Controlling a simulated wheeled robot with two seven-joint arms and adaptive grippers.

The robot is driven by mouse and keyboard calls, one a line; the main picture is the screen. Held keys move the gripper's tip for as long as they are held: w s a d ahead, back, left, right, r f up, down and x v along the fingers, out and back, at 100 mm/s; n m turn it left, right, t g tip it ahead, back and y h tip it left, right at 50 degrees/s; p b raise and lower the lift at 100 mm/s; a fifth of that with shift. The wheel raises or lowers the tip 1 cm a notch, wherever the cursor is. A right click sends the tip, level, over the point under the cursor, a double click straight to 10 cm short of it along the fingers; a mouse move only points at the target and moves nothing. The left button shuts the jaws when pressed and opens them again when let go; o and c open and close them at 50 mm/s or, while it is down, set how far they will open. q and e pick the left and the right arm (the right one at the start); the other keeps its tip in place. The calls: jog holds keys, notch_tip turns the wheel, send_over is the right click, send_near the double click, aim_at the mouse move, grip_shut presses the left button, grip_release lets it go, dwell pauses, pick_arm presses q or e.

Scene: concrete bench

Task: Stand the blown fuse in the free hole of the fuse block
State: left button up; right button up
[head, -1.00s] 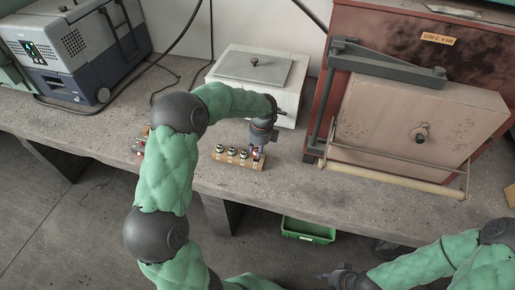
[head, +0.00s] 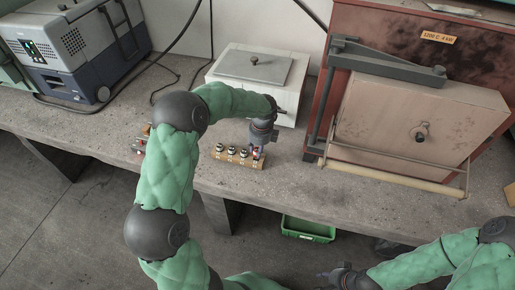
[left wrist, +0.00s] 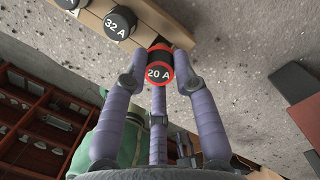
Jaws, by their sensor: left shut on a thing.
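The fuse block (head: 228,160) is a tan wooden strip near the front of the bench. Several dark-capped fuses with pale bodies stand in a row in it. The blown fuse (left wrist: 159,70), red-rimmed and marked 20 A, is between the fingers of my left gripper (left wrist: 160,76), which is shut on it. In the head view my left gripper (head: 259,150) is over the block's right end. The fuse's lower end and the hole are hidden, so I cannot tell how far it sits in. A 32 A fuse (left wrist: 118,23) stands beside it. My right gripper (head: 332,274) is low and away from the bench.
A white lidded box (head: 283,99) stands behind the block. A red kiln (head: 347,20) with a pale door is at the right, a grey-blue machine (head: 75,50) at the left. Small red items (head: 140,145) lie left of the block. A green crate (head: 308,230) is below the bench.

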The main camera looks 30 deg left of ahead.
pick_arm(q)
jog(key=shift+f+b, duration=0.35)
jog(key=shift+f, duration=1)
dwell(0.5)
jog(key=o, duration=1.1)
jog(key=r, duration=0.4)
jog(key=d+r, duration=0.1)
jog(key=r, duration=0.7)
jog(key=shift+s+d, duration=0.15)
jog(key=shift+d, duration=0.05)
